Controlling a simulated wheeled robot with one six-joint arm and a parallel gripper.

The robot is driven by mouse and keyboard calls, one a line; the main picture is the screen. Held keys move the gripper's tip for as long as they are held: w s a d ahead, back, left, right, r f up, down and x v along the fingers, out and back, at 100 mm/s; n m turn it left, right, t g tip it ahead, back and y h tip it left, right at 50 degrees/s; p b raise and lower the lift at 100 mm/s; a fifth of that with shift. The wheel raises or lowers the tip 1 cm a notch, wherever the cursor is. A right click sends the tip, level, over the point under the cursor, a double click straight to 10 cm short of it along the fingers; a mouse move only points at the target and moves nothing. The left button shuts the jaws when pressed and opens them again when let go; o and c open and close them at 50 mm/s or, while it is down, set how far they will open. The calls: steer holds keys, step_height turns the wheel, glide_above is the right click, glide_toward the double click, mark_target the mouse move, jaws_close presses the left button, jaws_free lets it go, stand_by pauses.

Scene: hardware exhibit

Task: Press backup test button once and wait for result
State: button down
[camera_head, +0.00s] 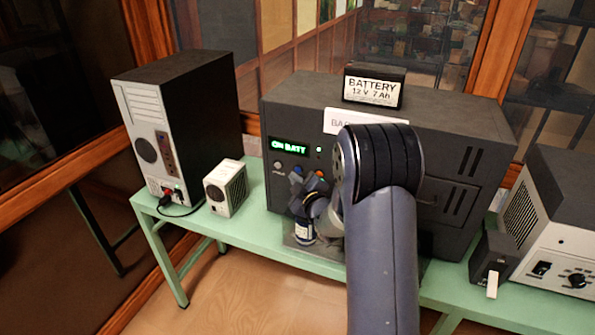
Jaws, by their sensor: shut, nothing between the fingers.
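The dark backup unit (460,215) stands on the green bench. Its small display (289,147) reads "ON BATT" in green, with a small lit lamp (319,150) to its right. Below the display is a row of small buttons: a grey one (278,165) at left, a bluish one (297,170) in the middle and an orange one (320,173) at right. Their labels are too small to read. My gripper (308,186) is shut and empty, close in front of the buttons. I cannot tell whether it touches one. My arm hides the panel's right part.
A battery labelled "12 V 7 Ah" (373,91) sits on the unit. A computer tower (205,110) and a small white box (226,188) stand left on the bench (265,235). A black box (493,257) and a grey-white device (550,225) stand right.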

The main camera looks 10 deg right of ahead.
steer(key=shift+w+d+b, duration=0.25)
steer(key=shift+w+b, duration=0.1)
steer(key=shift+b, duration=0.15)
steer(key=shift+w+d+b, duration=0.25)
steer(key=shift+w+b, duration=0.05)
steer(key=shift+w, duration=0.05)
stand_by(0.7)
steer(key=shift+s+a, duration=0.1)
steer(key=shift+s, duration=0.05)
steer(key=shift+s+a+f+b, duration=0.1)
steer(key=shift+s+a+b, duration=0.2)
steer(key=shift+b, duration=0.3)
steer(key=shift+s+a, duration=0.1)
steer(key=shift+s, duration=0.15)
steer(key=shift+s+a+b, duration=0.75)
steer(key=shift+s+b, duration=0.1)
steer(key=shift+s, duration=0.15)
steer(key=shift+s+a+b, duration=0.7)
steer(key=shift+s+b, duration=0.15)
steer(key=shift+s, duration=0.2)
